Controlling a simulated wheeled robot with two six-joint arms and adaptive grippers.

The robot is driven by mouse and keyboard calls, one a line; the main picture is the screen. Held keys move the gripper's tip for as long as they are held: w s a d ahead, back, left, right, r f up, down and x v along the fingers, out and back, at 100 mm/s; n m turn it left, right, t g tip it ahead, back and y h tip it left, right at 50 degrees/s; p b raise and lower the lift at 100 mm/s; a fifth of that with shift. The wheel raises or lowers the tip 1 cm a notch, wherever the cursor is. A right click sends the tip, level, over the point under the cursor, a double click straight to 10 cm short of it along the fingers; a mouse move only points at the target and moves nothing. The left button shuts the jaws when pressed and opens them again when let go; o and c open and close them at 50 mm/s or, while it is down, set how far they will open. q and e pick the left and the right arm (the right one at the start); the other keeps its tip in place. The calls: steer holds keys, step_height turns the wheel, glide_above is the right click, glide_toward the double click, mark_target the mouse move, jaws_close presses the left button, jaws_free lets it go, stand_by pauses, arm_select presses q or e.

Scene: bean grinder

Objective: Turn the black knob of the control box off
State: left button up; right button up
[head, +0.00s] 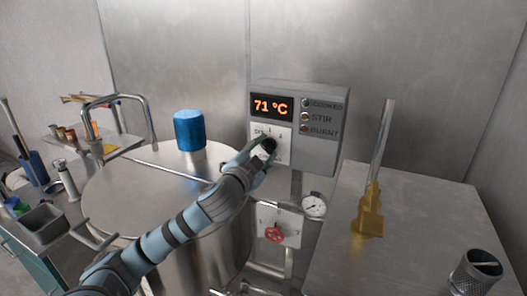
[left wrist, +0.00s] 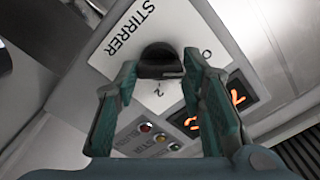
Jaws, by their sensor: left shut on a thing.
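The grey control box (head: 318,152) stands behind the big steel pot, with an orange display (head: 272,107) reading 71 °C. Its black knob (head: 269,145) sits on a white dial plate below the display. In the left wrist view the black knob (left wrist: 160,60) is on the plate marked STIRRER, with a 2 and another mark partly visible near it. My left gripper (head: 263,149) reaches the knob from the front left. In the left wrist view its two fingers (left wrist: 160,72) are closed on either side of the knob. The knob's exact setting is hard to read. My right gripper is not in view.
The steel pot (head: 125,200) with a blue cylinder (head: 189,130) on its lid stands under my left arm.

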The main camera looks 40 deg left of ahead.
arm_select(q)
steer(key=shift+f, duration=0.1)
steer(key=o, duration=1.1)
steer(key=shift+o, duration=0.2)
steer(key=v, duration=0.7)
steer(key=shift+s, duration=0.2)
steer(key=shift+d, duration=0.1)
